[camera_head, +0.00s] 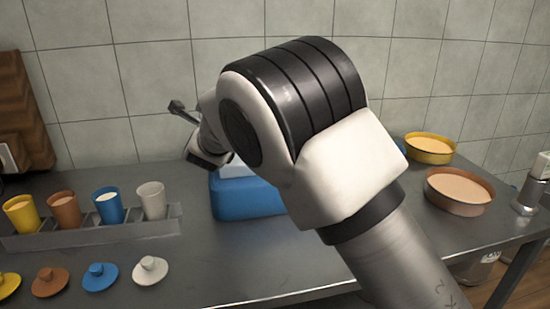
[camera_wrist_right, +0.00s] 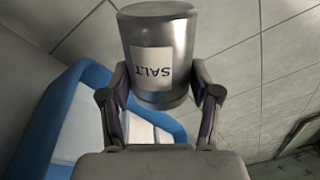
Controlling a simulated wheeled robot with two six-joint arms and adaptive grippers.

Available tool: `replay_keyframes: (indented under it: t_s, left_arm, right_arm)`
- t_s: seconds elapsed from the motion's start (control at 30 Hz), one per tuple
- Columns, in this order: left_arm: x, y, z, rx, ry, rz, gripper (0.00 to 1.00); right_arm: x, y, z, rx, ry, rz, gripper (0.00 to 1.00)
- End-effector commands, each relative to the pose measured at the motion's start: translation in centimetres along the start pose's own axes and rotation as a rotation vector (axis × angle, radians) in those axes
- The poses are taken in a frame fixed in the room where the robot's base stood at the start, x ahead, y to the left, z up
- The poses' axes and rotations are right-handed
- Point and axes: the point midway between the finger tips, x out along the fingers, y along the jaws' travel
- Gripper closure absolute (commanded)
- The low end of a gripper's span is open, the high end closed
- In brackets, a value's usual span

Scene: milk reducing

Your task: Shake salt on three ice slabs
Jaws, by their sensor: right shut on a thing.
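My right gripper (camera_wrist_right: 160,82) is shut on a metal salt shaker (camera_wrist_right: 158,50) with a white SALT label that reads upside down in the right wrist view. In the head view my right arm crosses the middle and hides most of the gripper and the shaker. A blue container (camera_head: 245,203) stands on the counter below and behind the arm. Its blue rim (camera_wrist_right: 38,130) also shows at the left of the right wrist view. Pale slabs (camera_wrist_right: 140,130) lie inside it, partly hidden by my gripper; I cannot tell how many. My left gripper is out of view.
A grey rack (camera_head: 100,237) at the left holds a yellow, brown, blue and white cup. Matching lids (camera_head: 150,270) lie in front. A yellow pan (camera_head: 430,149) and a brown pan (camera_head: 459,192) stand at the right. A tiled wall (camera_head: 90,80) closes the back.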

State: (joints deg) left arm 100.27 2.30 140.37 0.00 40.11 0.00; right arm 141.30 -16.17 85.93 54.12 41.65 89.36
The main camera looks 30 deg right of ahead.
Motion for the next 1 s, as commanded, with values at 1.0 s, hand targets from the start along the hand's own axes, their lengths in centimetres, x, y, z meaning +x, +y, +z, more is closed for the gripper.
replay_keyframes:
  t_s: [1.0]
  left_arm:
    - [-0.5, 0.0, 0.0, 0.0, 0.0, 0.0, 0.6]
  right_arm:
    - [0.0, -3.0, 1.7, 0.002, -0.001, -0.001, 0.83]
